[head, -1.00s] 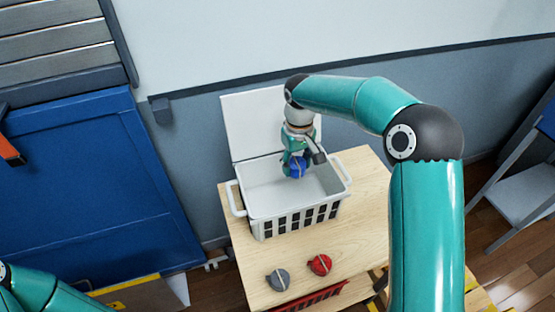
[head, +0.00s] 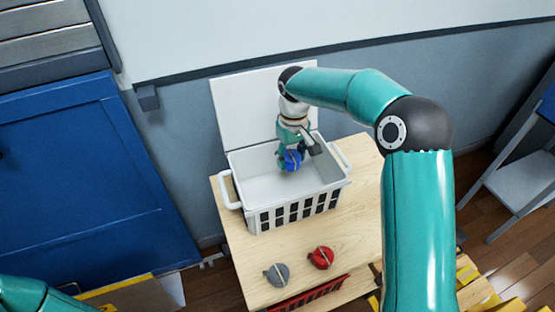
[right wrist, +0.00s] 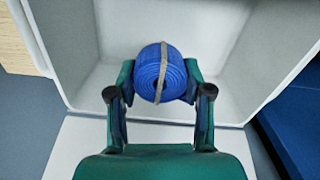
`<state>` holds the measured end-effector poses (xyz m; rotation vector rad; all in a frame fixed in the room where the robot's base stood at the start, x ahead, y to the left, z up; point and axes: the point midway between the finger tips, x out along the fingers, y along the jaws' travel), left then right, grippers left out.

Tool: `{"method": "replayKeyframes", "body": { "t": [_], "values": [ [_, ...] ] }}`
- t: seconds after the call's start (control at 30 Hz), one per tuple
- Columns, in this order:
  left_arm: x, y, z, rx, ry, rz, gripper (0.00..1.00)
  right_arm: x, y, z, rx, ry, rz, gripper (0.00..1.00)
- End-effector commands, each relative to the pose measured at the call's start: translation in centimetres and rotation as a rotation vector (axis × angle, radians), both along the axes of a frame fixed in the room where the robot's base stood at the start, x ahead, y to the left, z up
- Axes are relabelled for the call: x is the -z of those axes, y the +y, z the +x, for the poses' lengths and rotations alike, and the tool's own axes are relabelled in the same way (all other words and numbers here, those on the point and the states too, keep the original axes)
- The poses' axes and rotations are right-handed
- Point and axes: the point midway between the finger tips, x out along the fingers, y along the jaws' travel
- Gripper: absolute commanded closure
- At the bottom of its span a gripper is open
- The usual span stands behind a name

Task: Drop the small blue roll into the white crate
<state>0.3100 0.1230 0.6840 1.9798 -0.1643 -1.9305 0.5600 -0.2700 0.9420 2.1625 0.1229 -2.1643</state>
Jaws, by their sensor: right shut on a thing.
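The small blue roll (head: 291,160) has a pale band around it. It also shows in the right wrist view (right wrist: 160,73), between the fingers of my right gripper (right wrist: 160,88). My right gripper (head: 290,156) is shut on the roll and points down over the inside of the white crate (head: 262,217). The crate stands on the wooden table with its lid raised at the back. In the right wrist view the crate's pale walls (right wrist: 255,60) surround the roll. How far the roll is above the crate floor is hard to tell. My left gripper is out of view.
A grey roll (head: 277,275) and a red roll (head: 321,257) lie on the wooden table (head: 244,265) in front of the crate. The raised lid (head: 240,110) stands near the wall. A blue cabinet (head: 90,180) is at left, a grey step stool (head: 520,180) at right.

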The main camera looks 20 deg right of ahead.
Motion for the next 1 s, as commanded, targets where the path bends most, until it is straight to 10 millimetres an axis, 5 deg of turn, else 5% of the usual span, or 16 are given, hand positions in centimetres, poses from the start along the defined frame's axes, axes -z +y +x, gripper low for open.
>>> {"method": "replayKeyframes", "body": {
  "t": [0.2, 0.23, 0.4, 0.77, 1.0],
  "values": [
    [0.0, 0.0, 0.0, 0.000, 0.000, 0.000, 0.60, 0.0, 0.0, 0.0, 0.001, 0.000, 0.000, 0.79],
    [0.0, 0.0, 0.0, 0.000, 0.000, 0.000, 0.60, 0.0, 0.0, 0.0, 0.001, 0.000, 0.000, 0.45],
    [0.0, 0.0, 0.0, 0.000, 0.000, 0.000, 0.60, 0.0, 0.0, 0.0, 0.001, 0.000, 0.000, 0.21],
    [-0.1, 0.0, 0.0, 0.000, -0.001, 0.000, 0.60, -0.3, -0.1, 0.0, 0.002, -0.001, 0.000, 0.21],
    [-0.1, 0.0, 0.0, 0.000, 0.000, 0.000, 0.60, -3.4, 0.0, 0.1, 0.001, -0.005, 0.000, 0.21]
  ]
}}
